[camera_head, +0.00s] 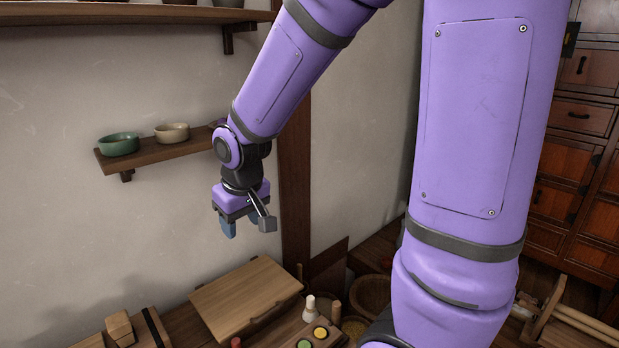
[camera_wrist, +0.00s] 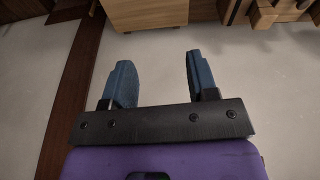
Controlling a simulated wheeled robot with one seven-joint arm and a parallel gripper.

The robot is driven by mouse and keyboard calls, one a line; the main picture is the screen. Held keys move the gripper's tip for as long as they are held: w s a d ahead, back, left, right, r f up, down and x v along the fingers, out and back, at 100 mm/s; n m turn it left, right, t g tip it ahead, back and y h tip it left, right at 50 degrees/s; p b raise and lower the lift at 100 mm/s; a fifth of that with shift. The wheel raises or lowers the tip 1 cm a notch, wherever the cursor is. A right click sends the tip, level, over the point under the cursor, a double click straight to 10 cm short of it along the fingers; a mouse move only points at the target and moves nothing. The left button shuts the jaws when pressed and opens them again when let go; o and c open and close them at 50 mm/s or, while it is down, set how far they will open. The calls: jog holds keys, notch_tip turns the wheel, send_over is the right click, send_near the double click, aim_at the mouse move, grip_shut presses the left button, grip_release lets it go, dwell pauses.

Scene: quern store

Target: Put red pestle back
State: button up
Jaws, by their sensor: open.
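A small red top (camera_head: 236,342) shows at the bottom edge of the head view, in front of a wooden box; it may be the red pestle, but most of it is cut off. A pale pestle-like piece (camera_head: 309,308) and a brown wooden one (camera_head: 336,311) stand upright to its right. My gripper (camera_head: 248,226) is open and empty, in the air above the wooden box and in front of the wall. In the wrist view my gripper (camera_wrist: 158,62) shows two blue fingers spread apart with nothing between them. No red pestle shows there.
The closed-looking wooden box (camera_head: 246,294) lies on the bench below my gripper. A tray of coloured pots (camera_head: 313,330) and a round basket (camera_head: 371,293) are to its right. A wall shelf (camera_head: 155,153) holds two bowls. Wooden blocks (camera_head: 120,326) sit at lower left.

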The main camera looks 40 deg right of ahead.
jog(key=s+d+r+t, duration=0.2)
jog(key=s+r, duration=1.2)
jog(key=s, duration=0.3)
jog(key=shift+s+d+r+m, duration=0.15)
jog(key=shift+m, duration=0.25)
